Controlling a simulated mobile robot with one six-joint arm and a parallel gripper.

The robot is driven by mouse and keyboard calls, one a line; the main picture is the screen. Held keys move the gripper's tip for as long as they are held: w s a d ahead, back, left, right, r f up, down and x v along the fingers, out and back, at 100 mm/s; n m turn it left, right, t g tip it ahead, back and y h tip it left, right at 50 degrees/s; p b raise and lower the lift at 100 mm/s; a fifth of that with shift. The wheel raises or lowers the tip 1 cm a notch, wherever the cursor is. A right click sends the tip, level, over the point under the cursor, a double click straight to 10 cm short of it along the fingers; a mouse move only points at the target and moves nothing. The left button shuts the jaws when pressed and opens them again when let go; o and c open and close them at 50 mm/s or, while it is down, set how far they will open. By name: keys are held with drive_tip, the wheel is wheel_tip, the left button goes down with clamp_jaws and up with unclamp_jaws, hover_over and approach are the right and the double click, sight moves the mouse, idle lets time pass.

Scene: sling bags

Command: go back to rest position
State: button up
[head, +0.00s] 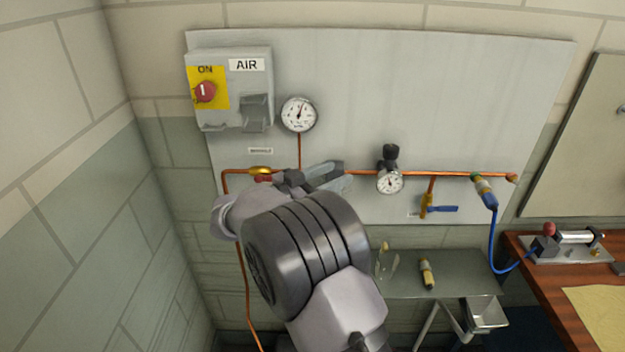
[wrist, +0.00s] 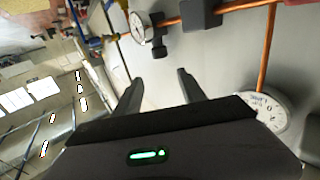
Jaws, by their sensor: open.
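My gripper (head: 332,178) is in front of the wall panel (head: 450,90), beside the copper pipe, left of the small regulator gauge (head: 390,182) in the head view. In the wrist view my gripper (wrist: 158,80) shows two dark fingers spread apart with nothing between them. My arm covers part of the pipe and the lower panel in the head view. I cannot tell whether the fingers touch the pipe.
The AIR box (head: 228,88) has a red knob (head: 205,92) beside ON. A round gauge (head: 299,114) hangs right of it. A blue-handled valve (head: 438,208) and blue hose (head: 494,235) are further right. A metal shelf (head: 455,285) and wooden bench (head: 540,270) stand below.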

drive_tip(key=shift+w+d, duration=0.15)
drive_tip(key=shift+d, duration=0.05)
drive_tip(key=w+d+r+t+y+b, duration=0.35)
drive_tip(key=r+y, duration=0.25)
drive_tip(key=r, duration=0.2)
drive_tip(key=s+d+r+n+y+b, duration=0.2)
drive_tip(key=s+r+n+y, duration=0.15)
drive_tip(key=s+y, duration=0.45)
drive_tip(key=s+d+f+g+b, duration=0.1)
drive_tip(key=s+d+f+g, duration=0.1)
drive_tip(key=s+f, duration=0.4)
drive_tip(key=s+d+f+n+g+y+b, duration=0.1)
drive_tip(key=s+f+g, duration=0.3)
drive_tip(key=s, duration=1.1)
drive_tip(key=s+d+f+n+g+b, duration=0.1)
drive_tip(key=s+d+f+g, duration=0.2)
drive_tip(key=s+f, duration=0.7)
drive_tip(key=shift+s+y, duration=0.3)
drive_tip(key=shift+s, duration=0.4)
drive_tip(key=shift+r+g, duration=0.1)
drive_tip(key=shift+g, duration=0.15)
